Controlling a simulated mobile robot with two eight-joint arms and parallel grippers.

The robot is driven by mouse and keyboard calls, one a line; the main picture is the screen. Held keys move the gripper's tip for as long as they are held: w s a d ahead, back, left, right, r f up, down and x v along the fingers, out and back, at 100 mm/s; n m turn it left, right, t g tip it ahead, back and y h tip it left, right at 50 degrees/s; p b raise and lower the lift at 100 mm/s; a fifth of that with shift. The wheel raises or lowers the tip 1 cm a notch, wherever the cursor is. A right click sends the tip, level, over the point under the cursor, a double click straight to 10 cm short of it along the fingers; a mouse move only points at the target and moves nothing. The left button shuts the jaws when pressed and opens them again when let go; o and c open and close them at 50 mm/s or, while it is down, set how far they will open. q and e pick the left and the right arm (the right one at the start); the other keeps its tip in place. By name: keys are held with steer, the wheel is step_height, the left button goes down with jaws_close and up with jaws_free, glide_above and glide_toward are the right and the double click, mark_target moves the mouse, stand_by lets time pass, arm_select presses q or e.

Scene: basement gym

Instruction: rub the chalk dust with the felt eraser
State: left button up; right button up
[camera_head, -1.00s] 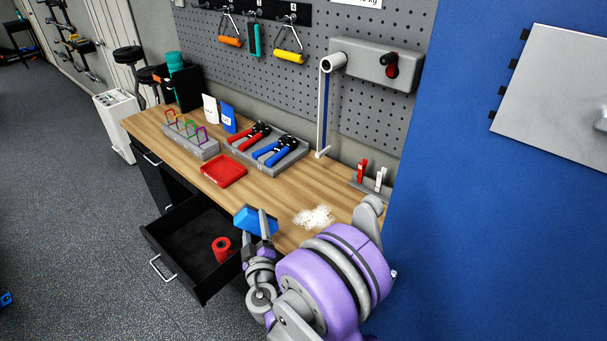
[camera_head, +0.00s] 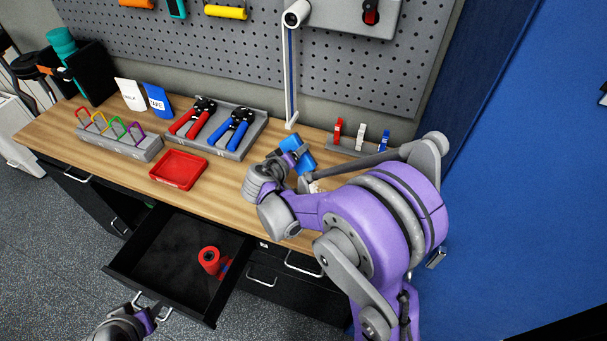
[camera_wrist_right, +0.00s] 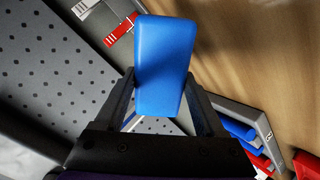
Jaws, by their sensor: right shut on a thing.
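The felt eraser is a blue block (camera_head: 304,158), held over the right part of the wooden bench top. My right gripper (camera_head: 294,158) is shut on it. In the right wrist view the eraser (camera_wrist_right: 164,60) sits between the two fingers (camera_wrist_right: 160,90). The white chalk dust is mostly hidden behind my right arm; a small pale patch (camera_head: 315,187) shows beside the wrist. I cannot tell whether the eraser touches the bench. My left gripper (camera_head: 150,314) is at the lower left by the open drawer's handle; its jaw opening is unclear.
A red tray (camera_head: 179,169), a grey holder with red and blue pliers (camera_head: 214,130) and a rack of coloured clips (camera_head: 118,140) stand left on the bench. A grey post (camera_head: 291,80) and upright clips (camera_head: 360,136) stand behind the eraser. The open drawer (camera_head: 170,262) holds a red roll.

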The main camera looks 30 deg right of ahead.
mark_target(313, 167)
steer(key=s+d+m+g, duration=0.1)
steer(key=g, duration=0.1)
steer(key=s+d+m+g+y, duration=0.1)
steer(key=m+g, duration=0.1)
steer(key=s+d+f+m+g+y, duration=0.1)
steer(key=shift+d+m+g, duration=0.15)
steer(key=shift+m+g, duration=0.15)
steer(key=shift+g, duration=0.1)
steer(key=shift+s+r+m+g+y, duration=0.1)
steer(key=shift+s+m+g+y, duration=0.7)
steer(key=shift+s+y, duration=0.45)
steer(key=s+a+r+m+y, duration=0.3)
steer(key=s+a+r+y, duration=0.2)
steer(key=s+a+r, duration=0.15)
arm_select(q)
steer(key=s+f+b, duration=0.2)
steer(key=f, duration=0.1)
steer(key=shift+s+f, duration=0.1)
arm_select(e)
step_height(313, 167, down, 6)
steer(key=shift+s+a+g, duration=0.2)
steer(key=shift+s+g, duration=0.05)
steer(key=shift+g, duration=0.05)
steer(key=shift+w, duration=0.1)
